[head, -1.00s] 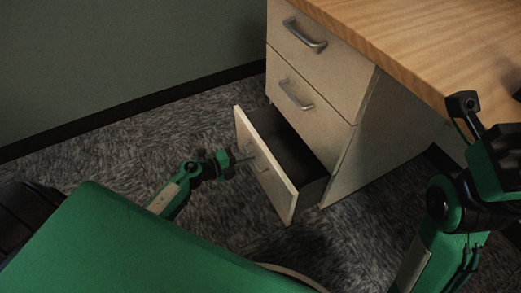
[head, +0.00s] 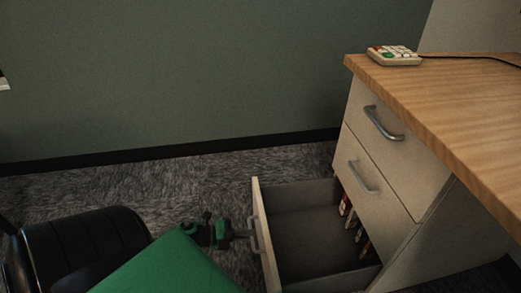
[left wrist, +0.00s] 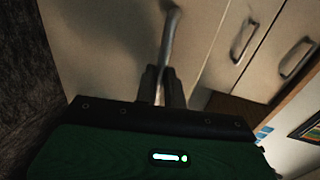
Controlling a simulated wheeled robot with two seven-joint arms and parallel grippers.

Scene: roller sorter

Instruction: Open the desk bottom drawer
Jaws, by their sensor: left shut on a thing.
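The desk's bottom drawer (head: 310,245) is pulled well out of the pale cabinet, its inside showing. Its front panel (head: 267,250) faces left in the head view and fills much of the left wrist view (left wrist: 100,45). My left gripper (head: 246,234) is at this panel, shut on the grey bar handle (left wrist: 171,38). In the left wrist view the two dark fingers (left wrist: 162,86) close around the handle's near end. My right gripper is not in view.
Two closed drawers with grey handles (head: 383,125) (head: 362,178) sit above. The wooden desktop (head: 450,105) overhangs them and carries a small keypad (head: 395,56) with a cable. Several slender items (head: 355,225) lie at the drawer's back.

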